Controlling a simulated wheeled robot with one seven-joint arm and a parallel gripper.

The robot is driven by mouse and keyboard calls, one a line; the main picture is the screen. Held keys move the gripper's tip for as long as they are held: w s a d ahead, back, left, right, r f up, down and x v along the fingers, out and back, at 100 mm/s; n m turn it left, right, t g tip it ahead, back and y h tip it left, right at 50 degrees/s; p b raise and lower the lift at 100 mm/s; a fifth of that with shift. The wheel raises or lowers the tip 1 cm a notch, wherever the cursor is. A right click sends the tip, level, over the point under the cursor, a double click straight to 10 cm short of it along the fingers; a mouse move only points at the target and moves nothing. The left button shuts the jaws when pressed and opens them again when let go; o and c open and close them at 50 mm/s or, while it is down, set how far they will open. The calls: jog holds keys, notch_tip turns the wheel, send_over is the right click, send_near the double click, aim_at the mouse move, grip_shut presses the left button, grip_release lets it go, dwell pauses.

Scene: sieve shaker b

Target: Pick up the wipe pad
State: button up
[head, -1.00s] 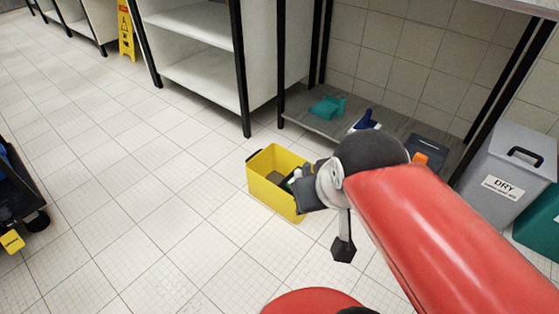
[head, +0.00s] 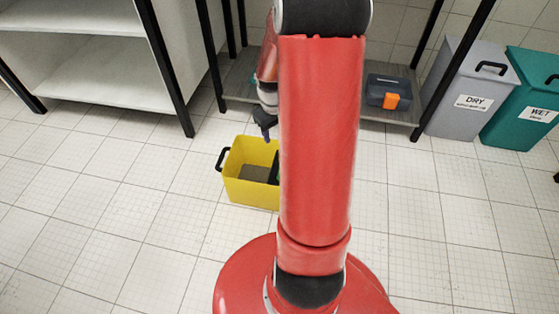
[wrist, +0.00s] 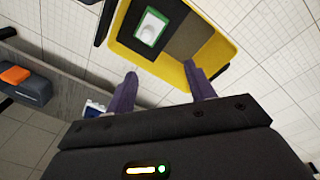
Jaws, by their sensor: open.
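A green-edged piece with a white middle (wrist: 151,29) lies inside the yellow bin (wrist: 224,48) in the wrist view. It may be the wipe pad, but I cannot tell for sure. In the head view the yellow bin (head: 248,190) stands on the floor, its right side hidden by my arm. My gripper (wrist: 163,88) is open and empty, its two dark purple fingers spread near the bin's rim. In the head view my gripper (head: 266,132) points down near the bin's back edge, partly hidden by my arm.
A low grey shelf (head: 240,88) stands behind the bin and carries a dark toolbox with an orange latch (head: 390,92). A blue-and-white item (wrist: 95,107) shows near the shelf in the wrist view. A grey DRY bin (head: 470,85) and green WET bin (head: 525,100) stand right.

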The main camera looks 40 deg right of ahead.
jog(key=shift+y, duration=0.5)
jog(key=d+f, duration=0.1)
jog(key=f, duration=0.3)
jog(key=d+f+b, duration=0.1)
jog(key=f, duration=0.3)
jog(key=s+d+f, duration=0.1)
jog(key=d+f, duration=0.1)
jog(key=f, duration=0.4)
jog(key=f+b, duration=0.1)
jog(key=f, duration=0.1)
jog(key=f+b, duration=0.1)
jog(key=shift+w+d+f, duration=0.2)
jog(key=shift+d+f, duration=0.05)
jog(key=shift+f, duration=0.15)
jog(key=shift+c, duration=0.4)
grip_shut()
